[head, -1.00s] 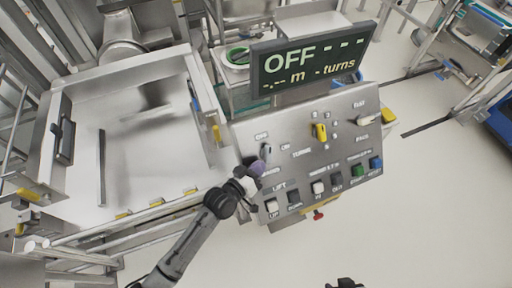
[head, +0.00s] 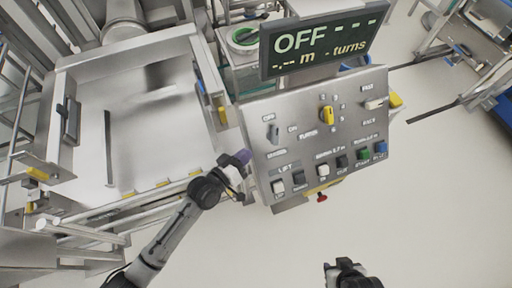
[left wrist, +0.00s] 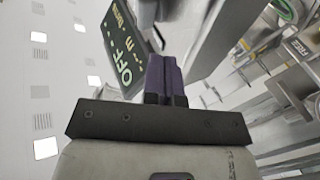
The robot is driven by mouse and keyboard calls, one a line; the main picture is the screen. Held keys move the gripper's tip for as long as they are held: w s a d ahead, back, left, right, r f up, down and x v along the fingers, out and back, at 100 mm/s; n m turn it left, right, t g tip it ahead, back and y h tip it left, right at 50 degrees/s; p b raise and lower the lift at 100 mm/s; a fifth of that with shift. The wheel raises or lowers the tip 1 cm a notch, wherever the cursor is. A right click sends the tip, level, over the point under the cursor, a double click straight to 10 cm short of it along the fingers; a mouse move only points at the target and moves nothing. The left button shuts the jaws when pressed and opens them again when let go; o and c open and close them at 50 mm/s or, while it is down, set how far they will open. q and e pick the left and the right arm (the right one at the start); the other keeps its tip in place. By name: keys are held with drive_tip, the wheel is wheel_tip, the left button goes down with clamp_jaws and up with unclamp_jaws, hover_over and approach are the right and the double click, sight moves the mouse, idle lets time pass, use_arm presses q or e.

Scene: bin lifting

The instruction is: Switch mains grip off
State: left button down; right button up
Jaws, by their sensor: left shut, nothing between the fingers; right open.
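The mains switch (head: 272,133) is a grey rotary grip at the upper left of the steel control panel (head: 285,108), between the labels OFF and ON. Its handle stands roughly upright, toward the OFF label. The display (head: 320,42) above the panel reads OFF; it also shows in the left wrist view (left wrist: 124,62). My left gripper (head: 243,157) is at the panel's left edge, left of and below the switch and apart from it. Its purple fingers (left wrist: 165,78) are shut and empty. My right gripper (head: 345,268) is at the bottom of the head view, open, far from the panel.
A large steel bin (head: 150,100) stands left. The floor at lower right is clear.

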use_arm(q)
drive_tip(key=r+v, duration=0.1)
drive_tip(key=v, duration=0.5)
drive_tip(key=shift+a, duration=0.25)
drive_tip(key=shift+w, duration=0.1)
idle(0.3)
